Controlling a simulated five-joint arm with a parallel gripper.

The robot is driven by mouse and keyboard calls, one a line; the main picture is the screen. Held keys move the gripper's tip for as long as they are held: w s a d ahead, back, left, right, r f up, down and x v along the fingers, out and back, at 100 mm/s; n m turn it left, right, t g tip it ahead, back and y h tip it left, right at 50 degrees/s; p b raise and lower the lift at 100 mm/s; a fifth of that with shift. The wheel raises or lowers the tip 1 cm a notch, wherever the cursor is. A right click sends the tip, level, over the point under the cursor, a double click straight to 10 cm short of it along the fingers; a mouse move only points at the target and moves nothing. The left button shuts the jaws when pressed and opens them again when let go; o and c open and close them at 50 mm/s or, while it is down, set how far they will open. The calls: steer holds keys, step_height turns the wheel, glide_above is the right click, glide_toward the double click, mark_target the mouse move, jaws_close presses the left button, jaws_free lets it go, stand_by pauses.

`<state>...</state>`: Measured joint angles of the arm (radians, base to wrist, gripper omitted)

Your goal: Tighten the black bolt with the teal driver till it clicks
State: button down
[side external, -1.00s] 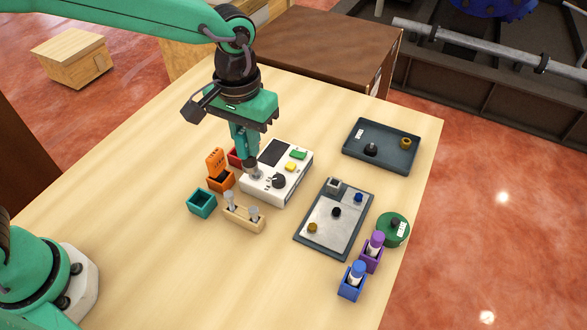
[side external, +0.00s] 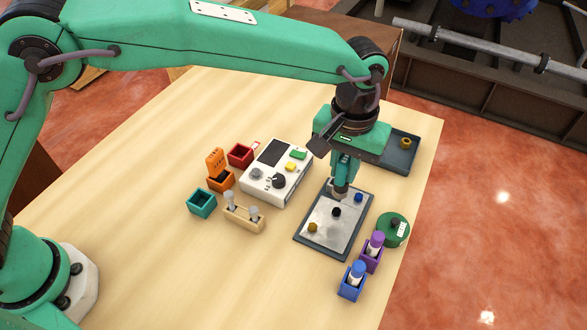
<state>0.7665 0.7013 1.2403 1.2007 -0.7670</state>
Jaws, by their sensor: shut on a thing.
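My gripper (side external: 343,172) is above the far part of the grey plate (side external: 305,240), pointing down. It is shut on the teal driver (side external: 345,175), which is mostly hidden between the fingers; a grey end (side external: 340,193) shows below. The black bolt (side external: 336,212) is on the plate, just nearer the camera than that grey end and apart from it in the picture. A blue bolt (side external: 359,197) and a yellow bolt (side external: 312,227) are also on the plate. The teal holder (side external: 202,204) stands empty at the left.
A white control box (side external: 270,190) with knobs stands left of the plate. Near it are a wooden rack (side external: 243,222), an orange holder (side external: 221,184) and a red holder (side external: 240,155). Purple (side external: 371,255) and blue (side external: 352,282) holders and a green round container (side external: 393,230) stand right. A dark tray (side external: 405,160) lies behind.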

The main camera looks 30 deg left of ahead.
mark_target(341, 190)
steer(key=shift+f, duration=0.2)
steer(key=shift+f, duration=2.25)
steer(key=shift+f, duration=0.9)
steer(key=shift+m, duration=0.3)
steer(key=m, duration=0.5)
steer(key=shift+m, duration=1)
